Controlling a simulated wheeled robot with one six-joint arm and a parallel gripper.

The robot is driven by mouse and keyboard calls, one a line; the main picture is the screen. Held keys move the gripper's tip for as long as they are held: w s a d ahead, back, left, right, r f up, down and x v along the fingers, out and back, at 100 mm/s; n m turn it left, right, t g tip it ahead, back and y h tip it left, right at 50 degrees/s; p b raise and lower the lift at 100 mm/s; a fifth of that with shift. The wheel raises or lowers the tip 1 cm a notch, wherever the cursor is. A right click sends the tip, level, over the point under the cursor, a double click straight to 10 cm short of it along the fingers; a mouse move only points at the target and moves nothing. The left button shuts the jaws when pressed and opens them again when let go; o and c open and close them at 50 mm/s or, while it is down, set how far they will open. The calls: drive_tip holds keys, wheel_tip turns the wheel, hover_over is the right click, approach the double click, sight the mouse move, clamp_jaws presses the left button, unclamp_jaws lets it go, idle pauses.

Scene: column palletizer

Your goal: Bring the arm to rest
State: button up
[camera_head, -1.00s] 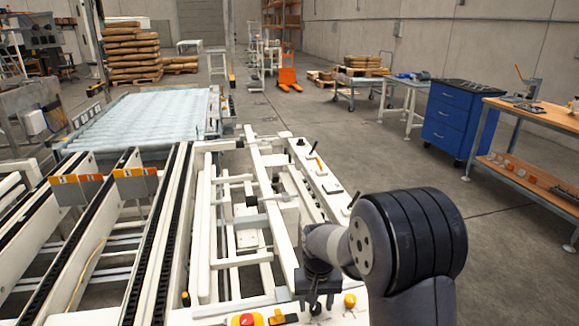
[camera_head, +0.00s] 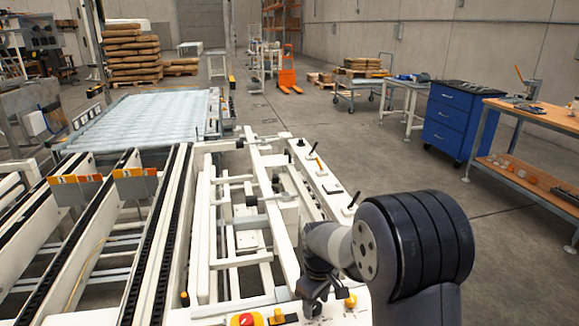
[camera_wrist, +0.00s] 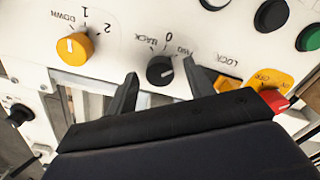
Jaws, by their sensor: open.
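My gripper (camera_wrist: 160,85) is open and empty in the wrist view. Its two dark fingers point at a white control panel (camera_wrist: 125,45). A black rotary knob (camera_wrist: 160,70) shows between the fingertips; I cannot tell how far it is from them. A yellow rotary knob (camera_wrist: 75,48) marked with numbers and "DOWN" is left of the fingers. In the head view my gripper (camera_head: 312,306) hangs low over the front of the white machine, below my bent dark arm.
Black and green buttons (camera_wrist: 310,38) and an orange lock piece (camera_wrist: 230,84) sit on the panel's right. A red button (camera_head: 246,320) is at the machine's front. Conveyor rails lie to the left. Open floor (camera_head: 400,165) lies right, before a blue drawer cabinet (camera_head: 450,115).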

drive_tip(key=shift+n, duration=0.4)
drive_tip(key=shift+r, duration=1.3)
